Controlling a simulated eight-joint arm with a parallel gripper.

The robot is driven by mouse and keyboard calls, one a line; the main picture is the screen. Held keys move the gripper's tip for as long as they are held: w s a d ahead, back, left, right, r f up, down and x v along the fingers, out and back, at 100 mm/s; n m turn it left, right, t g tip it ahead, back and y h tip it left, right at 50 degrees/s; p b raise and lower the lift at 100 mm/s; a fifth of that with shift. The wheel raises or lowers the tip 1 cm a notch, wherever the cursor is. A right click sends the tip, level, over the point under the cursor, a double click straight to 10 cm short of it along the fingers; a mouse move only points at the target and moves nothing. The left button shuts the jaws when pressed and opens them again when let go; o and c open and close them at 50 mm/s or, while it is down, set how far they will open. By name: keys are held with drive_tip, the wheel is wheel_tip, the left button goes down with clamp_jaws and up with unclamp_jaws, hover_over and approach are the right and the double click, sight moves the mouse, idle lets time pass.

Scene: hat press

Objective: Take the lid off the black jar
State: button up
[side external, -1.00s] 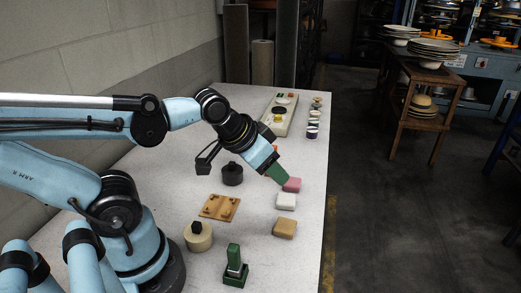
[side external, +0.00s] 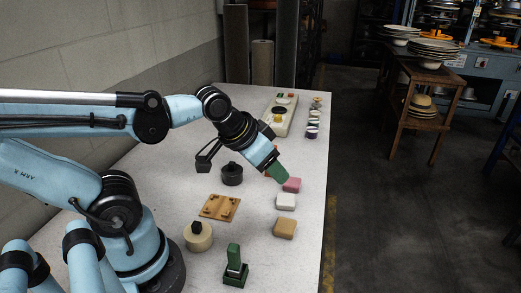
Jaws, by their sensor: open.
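The black jar (side external: 232,176) stands upright on the white table, left of my gripper, with its dark lid and small knob on top. My gripper (side external: 279,174) has green fingers and hangs over the right part of the table, near a pink block. It is open and away from the black jar, to its right. A cream jar (side external: 198,240) with a black knob stands nearer the camera.
Pink (side external: 292,185), white (side external: 286,202) and tan (side external: 284,228) blocks line the table's right side. A wooden board (side external: 220,208) with pegs lies in front of the black jar. A green stamp-like object (side external: 235,265) stands near the front. A control panel (side external: 280,116) lies at the back.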

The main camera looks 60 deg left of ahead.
drive_tip(key=w+a+r+n+g+y, duration=0.1)
drive_tip(key=a+n+g, duration=0.1)
drive_tip(key=a, duration=0.3)
drive_tip(key=w+a+r+n+g, duration=0.1)
drive_tip(key=a+n, duration=0.1)
drive_tip(key=a, duration=0.2)
drive_tip(key=n+g+h, duration=0.1)
drive_tip(key=n+g, duration=0.3)
drive_tip(key=n, duration=0.1)
hover_over(232, 167)
drive_tip(key=a, duration=0.2)
drive_tip(key=f, duration=0.4)
drive_tip(key=w+f, duration=0.1)
drive_tip(key=f, duration=0.1)
drive_tip(key=shift+d+f, duration=0.1)
drive_tip(key=shift+d, duration=0.05)
drive_tip(key=shift+s+d+f, duration=0.1)
drive_tip(key=shift+f, duration=1.3)
drive_tip(key=shift+d+f, duration=0.1)
drive_tip(key=shift+f, duration=1.3)
clamp_jaws()
